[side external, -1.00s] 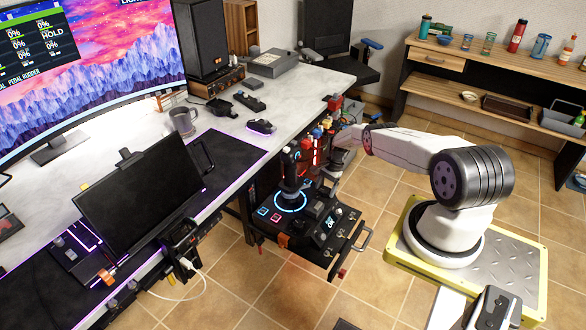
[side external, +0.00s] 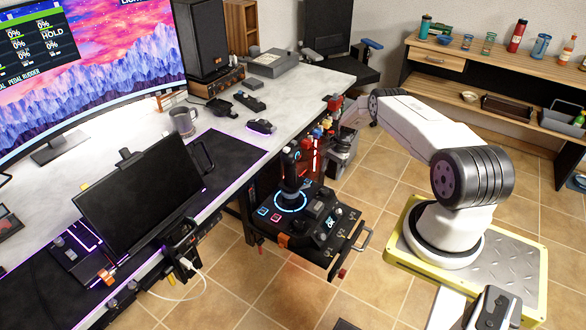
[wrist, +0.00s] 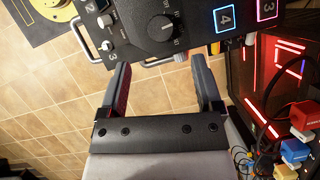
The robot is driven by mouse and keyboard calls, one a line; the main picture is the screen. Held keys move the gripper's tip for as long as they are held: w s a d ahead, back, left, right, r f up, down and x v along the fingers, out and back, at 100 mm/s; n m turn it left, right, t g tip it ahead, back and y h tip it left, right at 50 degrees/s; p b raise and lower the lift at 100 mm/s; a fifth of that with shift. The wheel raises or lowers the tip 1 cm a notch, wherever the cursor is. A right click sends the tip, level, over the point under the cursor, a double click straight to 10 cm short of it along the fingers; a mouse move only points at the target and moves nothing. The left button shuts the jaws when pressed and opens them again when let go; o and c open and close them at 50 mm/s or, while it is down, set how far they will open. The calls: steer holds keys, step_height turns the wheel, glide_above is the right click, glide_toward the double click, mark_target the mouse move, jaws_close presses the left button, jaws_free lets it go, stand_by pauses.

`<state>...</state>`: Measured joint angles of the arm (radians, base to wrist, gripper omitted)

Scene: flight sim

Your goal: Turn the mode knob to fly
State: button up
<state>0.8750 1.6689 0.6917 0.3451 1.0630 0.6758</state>
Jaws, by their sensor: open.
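A round black knob (wrist: 160,27) with a white pointer mark sits on the black control panel (wrist: 130,48) at the top of the wrist view. Small white labels surround it, too small to read. My gripper (wrist: 161,62) is open and empty. Its two fingers point toward the panel on either side of the knob's line, with tiled floor showing between them. The knob is not between the fingers. In the side view the panel (side external: 274,233) sticks out from the desk. My gripper is small and unclear there, near the panel's far end, and I cannot pick out the knob.
A joystick (side external: 291,180) stands on the panel, with lit square buttons (wrist: 226,18) and other small controls. Handles (side external: 363,240) edge the panel. Red, blue and yellow plugs with cables (wrist: 296,150) lie right of my gripper. Open tiled floor (side external: 300,285) lies in front.

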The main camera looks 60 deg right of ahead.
mark_target(325, 190)
stand_by(0.4)
steer(key=w+a+m+t+h, duration=0.25)
steer(key=w+m+t, duration=0.2)
steer(key=m, duration=0.45)
steer(key=s+a+m+h, duration=0.1)
steer(key=s+m+h, duration=0.1)
steer(key=s+m, duration=0.5)
steer(key=shift+a+m+g+h, duration=0.25)
steer(key=shift+m+g+h, duration=0.15)
steer(key=shift+m, duration=0.6)
steer(key=shift+x, duration=3.8)
